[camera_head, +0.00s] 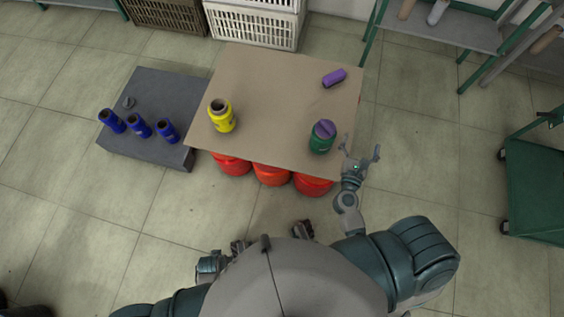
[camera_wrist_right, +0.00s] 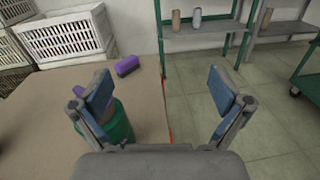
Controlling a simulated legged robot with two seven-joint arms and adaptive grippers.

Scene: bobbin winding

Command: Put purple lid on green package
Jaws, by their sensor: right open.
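The green package (camera_head: 321,144) stands upright near the table's right front corner. A purple lid (camera_head: 324,128) is on its top; I cannot tell how firmly it sits. In the right wrist view the green package (camera_wrist_right: 119,124) is partly hidden behind the left finger. My right gripper (camera_head: 361,158) is open and empty, just right of the package, by the table's edge. A second purple object (camera_head: 334,77) lies at the table's back right and also shows in the right wrist view (camera_wrist_right: 127,65). My left gripper (camera_head: 302,229) is low in front of the table, mostly hidden by my body.
A yellow container (camera_head: 221,115) stands on the left of the tan table (camera_head: 270,85). Red drums (camera_head: 271,174) are under its front edge. A grey platform (camera_head: 160,92) holds several blue containers (camera_head: 139,127). Crates (camera_head: 255,22) stand behind. The table's middle is clear.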

